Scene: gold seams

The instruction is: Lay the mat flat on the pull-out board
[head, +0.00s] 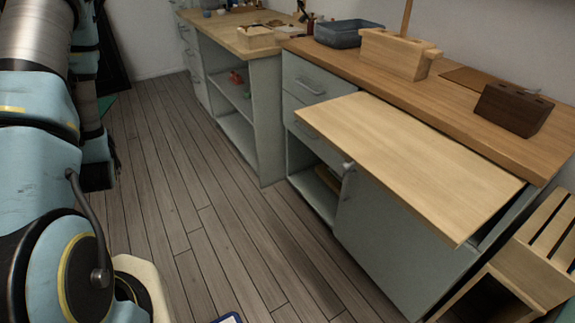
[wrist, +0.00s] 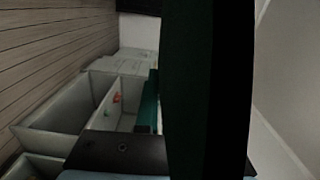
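The pull-out board (head: 410,160) is a pale wooden slab sticking out from the right-hand cabinet, and its top is bare. A dark green sheet, which looks like the mat (wrist: 190,90), stands edge-up very close to the wrist camera and fills the middle of that view. A brighter green strip (wrist: 148,105) shows beside it. A small green patch shows behind my arm in the head view. My gripper's dark body (wrist: 120,150) shows low in the wrist view; its fingertips are hidden. The mat appears held in the air by my gripper, away from the board.
A worktop (head: 455,95) behind the board carries a wooden block (head: 393,53), a dark block (head: 513,109) and a grey bin (head: 347,33). A cabinet door (head: 395,240) hangs below the board. A slatted wooden crate (head: 535,260) stands at right.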

